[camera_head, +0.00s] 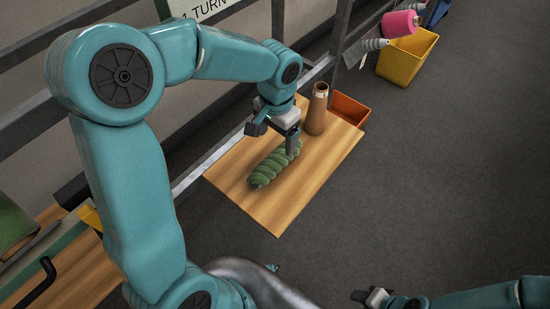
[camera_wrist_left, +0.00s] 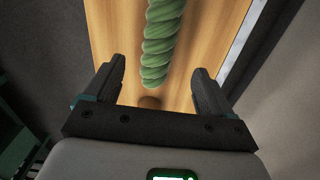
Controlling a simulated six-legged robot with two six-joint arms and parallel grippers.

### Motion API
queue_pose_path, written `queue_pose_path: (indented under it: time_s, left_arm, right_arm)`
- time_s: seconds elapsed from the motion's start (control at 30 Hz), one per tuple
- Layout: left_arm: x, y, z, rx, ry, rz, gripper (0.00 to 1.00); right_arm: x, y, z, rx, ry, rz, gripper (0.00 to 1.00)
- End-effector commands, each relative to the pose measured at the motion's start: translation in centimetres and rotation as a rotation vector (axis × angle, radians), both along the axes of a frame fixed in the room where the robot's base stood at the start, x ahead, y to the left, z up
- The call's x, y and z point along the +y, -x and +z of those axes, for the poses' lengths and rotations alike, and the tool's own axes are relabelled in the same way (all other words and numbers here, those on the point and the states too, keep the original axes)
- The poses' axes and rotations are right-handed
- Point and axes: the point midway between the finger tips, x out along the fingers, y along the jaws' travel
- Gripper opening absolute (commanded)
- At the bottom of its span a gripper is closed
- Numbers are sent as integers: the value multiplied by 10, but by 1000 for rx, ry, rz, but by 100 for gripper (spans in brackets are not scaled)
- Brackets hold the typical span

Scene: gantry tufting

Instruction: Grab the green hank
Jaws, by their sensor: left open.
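The green hank (camera_head: 268,168) is a twisted bundle lying on a wooden board (camera_head: 287,207). It also shows in the left wrist view (camera_wrist_left: 158,40), running from the top edge down to between the finger lines. My left gripper (camera_head: 275,138) is open above the hank's far end, and one finger covers part of that end in the head view. In the left wrist view the two fingers (camera_wrist_left: 157,88) stand apart on either side of the hank's end. My right gripper (camera_head: 371,297) is at the bottom of the head view, away from the board; its jaws are too small to judge.
A brown cone (camera_head: 315,112) stands on the board close behind the left gripper. An orange bin (camera_head: 351,108) is beside the board's far corner. A yellow bin (camera_head: 407,58) and a pink spool (camera_head: 400,23) are farther back. A metal rail runs along the board's left side.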

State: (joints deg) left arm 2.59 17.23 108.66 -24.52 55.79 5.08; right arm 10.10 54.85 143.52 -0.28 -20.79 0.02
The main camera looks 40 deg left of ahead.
Motion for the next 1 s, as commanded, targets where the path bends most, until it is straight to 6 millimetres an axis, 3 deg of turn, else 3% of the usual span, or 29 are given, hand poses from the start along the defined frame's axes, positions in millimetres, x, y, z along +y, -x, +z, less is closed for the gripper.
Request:
queue_pose_path:
  time_s: [0.13,0.37,0.6,0.93,0.97,1.0]
  left_arm:
    - [-1,1,-31,3,1,0,84]
    - [0,0,-50,1,1,0,84]
    - [3,1,-88,3,1,0,84]
    - [4,0,-98,-1,0,0,84]
    - [3,0,-98,-1,0,0,81]
    - [3,0,-98,-1,0,0,68]
  right_arm:
    - [0,0,-3,0,0,0,43]
    - [0,0,-3,0,0,0,43]
    - [0,0,-3,0,0,0,43]
    - [0,0,-3,0,0,0,43]
    - [0,0,-3,0,0,0,43]
    - [0,0,-3,0,0,0,43]
